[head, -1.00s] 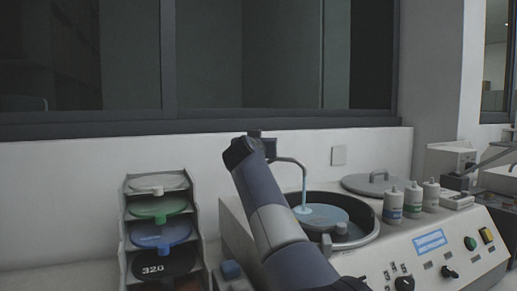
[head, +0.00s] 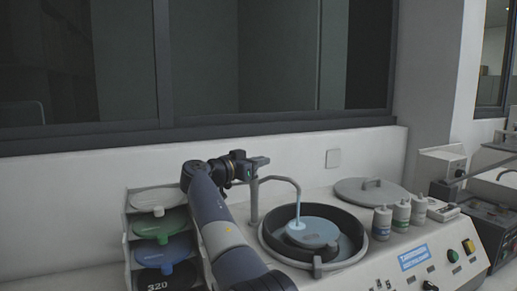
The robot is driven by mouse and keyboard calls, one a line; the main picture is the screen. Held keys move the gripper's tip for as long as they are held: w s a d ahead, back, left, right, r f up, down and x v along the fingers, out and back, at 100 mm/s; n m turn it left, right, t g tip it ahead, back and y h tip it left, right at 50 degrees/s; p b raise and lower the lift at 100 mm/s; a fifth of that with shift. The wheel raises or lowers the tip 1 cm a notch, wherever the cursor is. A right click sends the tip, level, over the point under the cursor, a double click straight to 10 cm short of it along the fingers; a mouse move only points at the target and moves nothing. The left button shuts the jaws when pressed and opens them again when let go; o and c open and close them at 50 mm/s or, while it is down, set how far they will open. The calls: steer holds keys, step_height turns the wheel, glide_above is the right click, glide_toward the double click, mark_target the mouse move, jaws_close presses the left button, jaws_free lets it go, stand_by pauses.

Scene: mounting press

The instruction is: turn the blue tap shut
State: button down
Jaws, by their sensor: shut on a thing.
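My gripper (head: 258,161) is shut at the top of the bent grey water pipe (head: 282,179), at its left end above the polishing machine. The blue tap's handle cannot be made out; the jaws and wrist cover that spot. A pale blue water stream (head: 297,212) hangs from the pipe's outlet down onto the grey-blue disc (head: 318,236) in the round black bowl (head: 350,246). My arm reaches up from the lower middle of the picture, left of the bowl.
A rack (head: 127,250) of coloured discs stands left of my arm. A control panel (head: 440,262) faces front. The wall and window are behind.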

steer(key=shift+s+d+m+g+h+p, duration=0.15)
steer(key=shift+m+g+h+p, duration=1.65)
steer(key=shift+p, duration=3.75)
steer(key=g+p, duration=0.1)
steer(key=p, duration=0.2)
steer(key=shift+s+f, duration=0.1)
steer(key=shift+f+g, duration=0.2)
steer(key=shift+g, duration=0.1)
steer(key=c, duration=1.5)
jaws_free()
steer(key=shift+s+r, duration=0.1)
steer(key=shift+s, duration=0.05)
steer(key=shift+r, duration=0.1)
steer(key=shift+w+f+y+b, duration=0.2)
steer(key=shift+f+y+b, duration=0.1)
steer(key=shift+b, duration=0.85)
steer(key=n+t+y+b, duration=0.1)
steer(key=t+b, duration=0.1)
steer(key=b, duration=0.5)
steer(key=shift+w+n+t, duration=0.1)
steer(key=shift+n+t, duration=0.2)
steer(key=shift+t, duration=0.1)
steer(key=n+t+y+b, duration=0.2)
steer(key=t+b, duration=0.1)
steer(key=b, duration=0.6)
steer(key=shift+w+n+y, duration=0.15)
steer(key=shift+n+y, duration=0.25)
